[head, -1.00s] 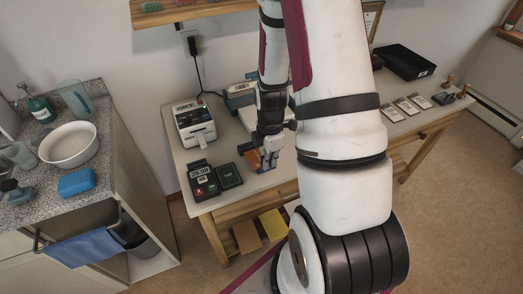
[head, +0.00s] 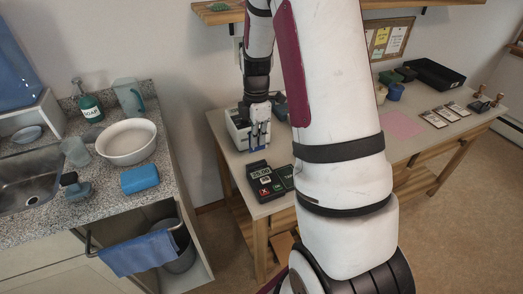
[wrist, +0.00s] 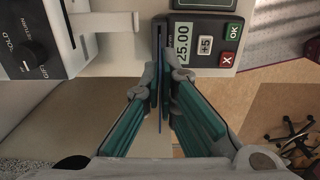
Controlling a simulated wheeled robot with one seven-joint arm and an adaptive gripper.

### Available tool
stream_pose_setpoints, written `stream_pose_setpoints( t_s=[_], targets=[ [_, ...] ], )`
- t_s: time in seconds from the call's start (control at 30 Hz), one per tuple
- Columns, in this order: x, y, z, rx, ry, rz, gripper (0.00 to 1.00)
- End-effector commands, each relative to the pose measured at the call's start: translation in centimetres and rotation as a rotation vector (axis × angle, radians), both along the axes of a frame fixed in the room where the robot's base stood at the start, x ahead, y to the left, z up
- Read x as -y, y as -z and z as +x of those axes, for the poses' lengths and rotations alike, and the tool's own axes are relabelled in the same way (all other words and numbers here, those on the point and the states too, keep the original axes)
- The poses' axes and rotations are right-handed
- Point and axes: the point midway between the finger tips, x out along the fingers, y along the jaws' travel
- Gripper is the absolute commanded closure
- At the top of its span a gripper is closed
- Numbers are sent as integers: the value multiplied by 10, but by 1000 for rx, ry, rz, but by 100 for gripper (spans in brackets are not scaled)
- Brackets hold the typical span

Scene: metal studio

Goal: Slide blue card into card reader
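The card reader (wrist: 205,42) is a dark terminal with a 25.00 display, a green OK key and a red X key. In the head view the reader (head: 265,181) sits near the table's front left corner. My gripper (wrist: 160,82) is shut on the blue card (wrist: 160,122), which shows edge-on as a thin blue line between the fingers. The card's far end is close to the reader's left side; I cannot tell whether it is inside a slot. In the head view my gripper (head: 258,145) is just behind the reader, pointing down.
A dark pad lies right of the reader, partly behind my arm. The sink counter (head: 100,175) is further left, across a gap.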

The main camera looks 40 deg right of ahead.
Motion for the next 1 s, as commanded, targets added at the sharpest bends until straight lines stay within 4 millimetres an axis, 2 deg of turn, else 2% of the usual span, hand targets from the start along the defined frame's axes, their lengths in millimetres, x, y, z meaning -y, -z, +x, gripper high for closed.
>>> stream_pose_setpoints(
  t_s=[0.27, 0.73, 1.0],
  targets=[
    [0, 7, 2, -1, 1, 1, 100],
    [0, 45, 2, 0, 1, 1, 100],
    [0, 51, 1, 0, 0, 1, 100]
  ],
)
